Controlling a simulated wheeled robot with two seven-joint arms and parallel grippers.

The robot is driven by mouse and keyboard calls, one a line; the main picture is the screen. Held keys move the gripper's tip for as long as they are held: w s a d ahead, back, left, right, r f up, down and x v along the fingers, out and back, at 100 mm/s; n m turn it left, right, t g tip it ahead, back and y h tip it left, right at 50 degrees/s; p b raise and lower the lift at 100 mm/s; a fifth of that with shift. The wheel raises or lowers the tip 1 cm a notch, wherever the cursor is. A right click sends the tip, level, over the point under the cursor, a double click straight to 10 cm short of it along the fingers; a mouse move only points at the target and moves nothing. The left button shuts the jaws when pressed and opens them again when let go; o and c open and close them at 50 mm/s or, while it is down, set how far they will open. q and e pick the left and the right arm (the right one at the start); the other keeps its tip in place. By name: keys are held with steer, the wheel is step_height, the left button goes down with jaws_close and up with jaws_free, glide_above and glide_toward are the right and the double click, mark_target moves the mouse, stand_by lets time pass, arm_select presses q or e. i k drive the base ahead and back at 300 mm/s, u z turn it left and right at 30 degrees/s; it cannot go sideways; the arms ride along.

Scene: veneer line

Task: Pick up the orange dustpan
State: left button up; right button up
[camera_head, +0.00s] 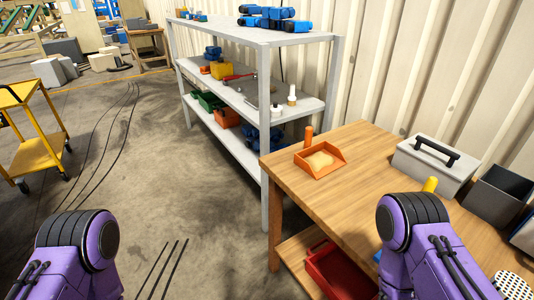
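The orange dustpan (335,166) lies on the wooden workbench (350,137), near the bench's far left corner. Its tray holds a small heap of pale tan material. Its short orange handle stands up at the back left of the tray. My purple left arm shows at the bottom left, over the floor. My purple right arm shows at the bottom right, in front of the bench. Neither gripper is in view, and nothing touches the dustpan.
A grey toolbox (420,167) and a dark open bin (496,194) stand on the bench to the right. A grey shelf rack (251,94) stands behind the bench. A red bin (338,275) sits on the lower shelf. A yellow cart (28,135) stands left; the floor between is mostly clear.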

mark_target(322, 159)
steer(key=u, duration=1.2)
steer(key=i, duration=1.8)
steer(key=z, duration=1.7)
